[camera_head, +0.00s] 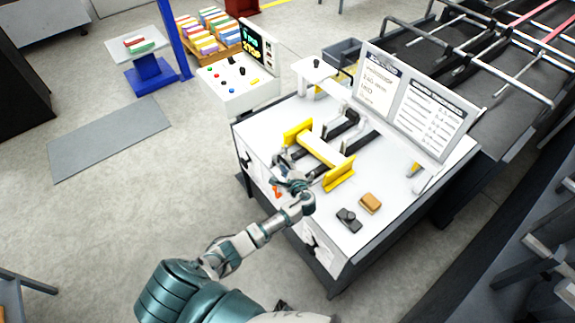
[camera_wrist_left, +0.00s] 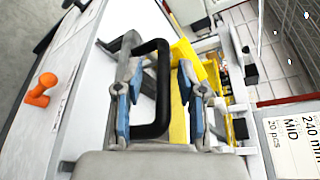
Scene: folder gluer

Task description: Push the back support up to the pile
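On the white machine table (camera_head: 285,118) stand two upright yellow guides, the left one (camera_head: 298,131) and the right one (camera_head: 341,174). A pale yellow crossbar (camera_head: 322,148), probably the back support, spans between them. A black loop handle (camera_wrist_left: 163,90) shows in the left wrist view in front of yellow parts (camera_wrist_left: 180,110). My left gripper (camera_head: 292,183) is at the near side of the crossbar. In the left wrist view its blue-padded fingers (camera_wrist_left: 157,98) are spread on both sides of the handle, with gaps. I cannot make out a pile. My right gripper is not in view.
A sign panel (camera_head: 412,100) stands at the table's back. A brown block (camera_head: 370,203) and a black device (camera_head: 348,219) lie at the near right. An orange knob (camera_wrist_left: 41,90) sits on the table's front side. A control console (camera_head: 235,85) stands at the left.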

